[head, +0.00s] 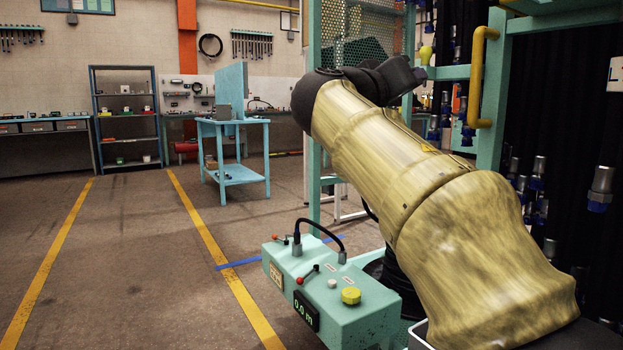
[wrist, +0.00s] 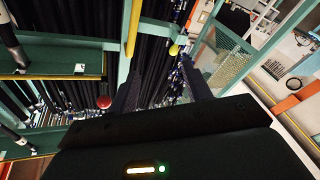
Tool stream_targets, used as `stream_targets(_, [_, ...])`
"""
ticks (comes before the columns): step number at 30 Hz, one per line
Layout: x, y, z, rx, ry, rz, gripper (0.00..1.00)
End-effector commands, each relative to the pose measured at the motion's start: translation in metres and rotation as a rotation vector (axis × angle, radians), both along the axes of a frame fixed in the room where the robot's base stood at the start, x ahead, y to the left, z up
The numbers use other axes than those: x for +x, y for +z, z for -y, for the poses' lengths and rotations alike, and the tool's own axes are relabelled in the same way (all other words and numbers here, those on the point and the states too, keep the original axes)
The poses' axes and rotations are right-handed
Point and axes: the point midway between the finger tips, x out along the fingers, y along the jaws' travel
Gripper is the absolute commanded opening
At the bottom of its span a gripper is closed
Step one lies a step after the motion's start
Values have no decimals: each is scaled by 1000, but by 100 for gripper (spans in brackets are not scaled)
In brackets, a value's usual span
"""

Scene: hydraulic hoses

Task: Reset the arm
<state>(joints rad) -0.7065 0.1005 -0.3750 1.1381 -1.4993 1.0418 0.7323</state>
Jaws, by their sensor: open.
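My arm, wrapped in a yellowish cover, fills the right half of the head view, and its far end bends away near the teal frame. My gripper (wrist: 165,88) shows in the wrist view as two dark fingers spread apart, with nothing between them. Behind the fingers in the wrist view are black hoses (wrist: 105,20) hanging in a teal rack. In the head view my gripper is mostly hidden behind the arm, and more black hoses with metal ends (head: 601,190) hang at the right.
A teal control box (head: 330,300) with a yellow knob stands beside my arm's base. A teal frame post (head: 313,150) and a yellow handle (head: 481,75) are close to the arm. A blue workbench (head: 235,172) stands farther back. The floor at the left is clear.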

Motion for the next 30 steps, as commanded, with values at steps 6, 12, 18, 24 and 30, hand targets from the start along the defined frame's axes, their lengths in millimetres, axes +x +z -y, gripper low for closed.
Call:
stream_targets(6, [41,-91,7,74,115,-391,49])
stream_targets(12, [34,-183,11,201,212,-689,49])
stream_targets(18, [-8,-260,12,381,283,-920,49])
stream_targets(24, [-72,-315,9,592,313,-1077,49])
stream_targets(30, [-132,-346,5,772,299,-1151,49])
